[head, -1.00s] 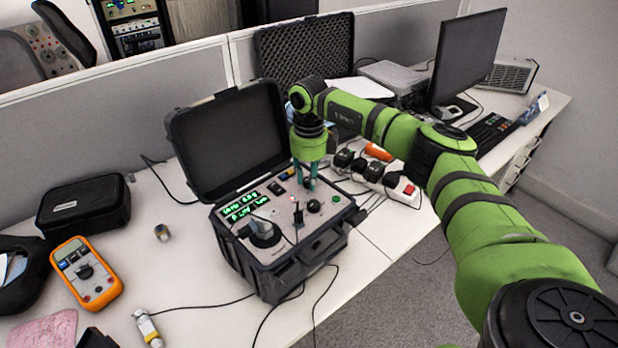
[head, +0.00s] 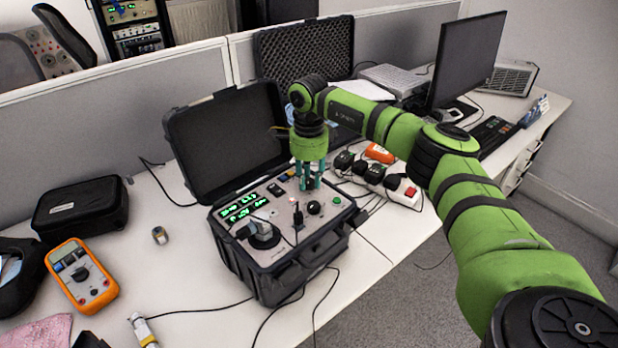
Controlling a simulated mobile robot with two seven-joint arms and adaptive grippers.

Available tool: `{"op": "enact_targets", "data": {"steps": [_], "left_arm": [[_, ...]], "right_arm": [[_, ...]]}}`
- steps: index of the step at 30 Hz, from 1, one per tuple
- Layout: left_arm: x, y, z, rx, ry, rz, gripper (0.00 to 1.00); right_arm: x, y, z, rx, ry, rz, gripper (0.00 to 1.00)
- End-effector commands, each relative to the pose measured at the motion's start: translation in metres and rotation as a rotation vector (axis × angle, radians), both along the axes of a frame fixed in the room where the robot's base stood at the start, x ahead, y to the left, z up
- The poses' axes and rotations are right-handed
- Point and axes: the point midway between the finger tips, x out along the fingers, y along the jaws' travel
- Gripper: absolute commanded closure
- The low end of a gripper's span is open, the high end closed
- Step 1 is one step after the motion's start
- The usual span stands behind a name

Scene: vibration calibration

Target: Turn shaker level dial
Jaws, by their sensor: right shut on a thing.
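The shaker calibrator (head: 287,275) is an open black case on the desk, with its lid (head: 222,142) raised behind. Its grey panel has a green-lit display (head: 243,207), a round mounting head (head: 263,236), a black knob (head: 314,207) and a green button (head: 336,200). My right gripper (head: 309,183) points straight down at the back right of the panel. Its teal fingers are shut on a small dial, mostly hidden between the fingertips; I take it to be the level dial. My left gripper is out of view.
An orange multimeter (head: 83,278), a black pouch (head: 82,208) and a small metal cylinder (head: 160,235) lie to the left. A power strip (head: 390,187) with plugs and a monitor (head: 468,60) stand to the right. Cables run along the front of the desk.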

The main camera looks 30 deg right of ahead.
Motion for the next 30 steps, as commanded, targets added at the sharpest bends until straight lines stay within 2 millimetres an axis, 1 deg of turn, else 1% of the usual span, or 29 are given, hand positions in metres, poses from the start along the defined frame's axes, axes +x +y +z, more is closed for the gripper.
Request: {"op": "enact_targets", "data": {"steps": [6,12,28,29,30], "left_arm": [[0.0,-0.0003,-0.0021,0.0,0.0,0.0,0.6],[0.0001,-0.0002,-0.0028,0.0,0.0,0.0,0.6],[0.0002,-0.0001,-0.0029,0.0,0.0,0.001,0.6],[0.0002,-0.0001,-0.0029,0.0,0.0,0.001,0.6],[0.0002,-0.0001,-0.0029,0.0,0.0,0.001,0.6]], "right_arm": [[-0.0001,0.0003,-0.0002,0.0,0.001,0.121,1.0],[-0.0001,0.0003,-0.0001,0.0,0.0,0.183,1.0],[-0.0001,0.0003,0.0,0.0,0.001,0.205,1.0],[-0.0001,0.0003,0.0,0.0,0.001,0.205,0.68],[-0.0001,0.0003,0.0,0.0,0.001,0.205,0.52]]}}
